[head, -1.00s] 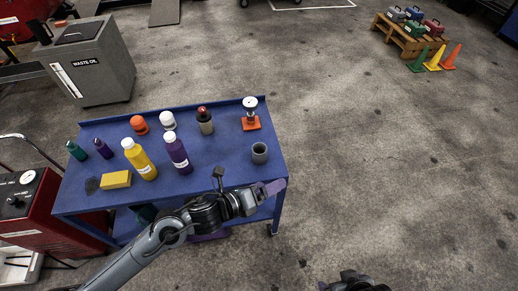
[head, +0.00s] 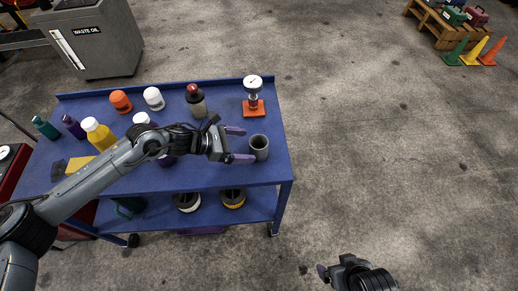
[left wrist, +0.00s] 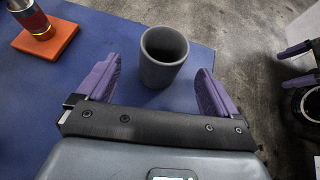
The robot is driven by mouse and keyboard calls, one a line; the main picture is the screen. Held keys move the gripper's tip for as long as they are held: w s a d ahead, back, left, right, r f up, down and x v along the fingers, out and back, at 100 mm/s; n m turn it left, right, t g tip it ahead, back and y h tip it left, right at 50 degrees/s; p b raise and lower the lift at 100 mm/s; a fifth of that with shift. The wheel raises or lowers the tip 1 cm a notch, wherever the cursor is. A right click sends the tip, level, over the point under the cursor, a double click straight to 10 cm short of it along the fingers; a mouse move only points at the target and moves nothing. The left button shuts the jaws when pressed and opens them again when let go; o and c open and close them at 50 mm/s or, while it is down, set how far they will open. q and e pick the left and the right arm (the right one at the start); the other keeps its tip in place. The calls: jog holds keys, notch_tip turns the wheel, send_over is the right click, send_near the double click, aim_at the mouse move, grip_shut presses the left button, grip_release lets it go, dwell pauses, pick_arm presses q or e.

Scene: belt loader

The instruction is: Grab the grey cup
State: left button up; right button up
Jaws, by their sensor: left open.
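The grey cup (head: 259,148) stands upright and empty near the right end of the blue cart's top. My left gripper (head: 247,145) is open just left of it in the head view, its purple fingers pointing at the cup. In the left wrist view the cup (left wrist: 163,57) sits between and a little beyond the open fingers (left wrist: 158,78), with gaps on both sides. My right gripper (head: 326,272) hangs over the floor at the bottom of the head view. Its two fingers show apart at the right edge of the left wrist view.
The blue cart (head: 220,172) also holds an orange-based stand (head: 254,107) behind the cup and several bottles to the left. My left arm passes over some bottles and a yellow sponge (head: 80,165). Open floor lies right of the cart.

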aim_at(259, 147)
pick_arm(q)
jog(key=shift+x, duration=3.15)
jog(key=shift+s, duration=0.1)
jog(key=c, duration=1.2)
jog(key=shift+r, duration=0.1)
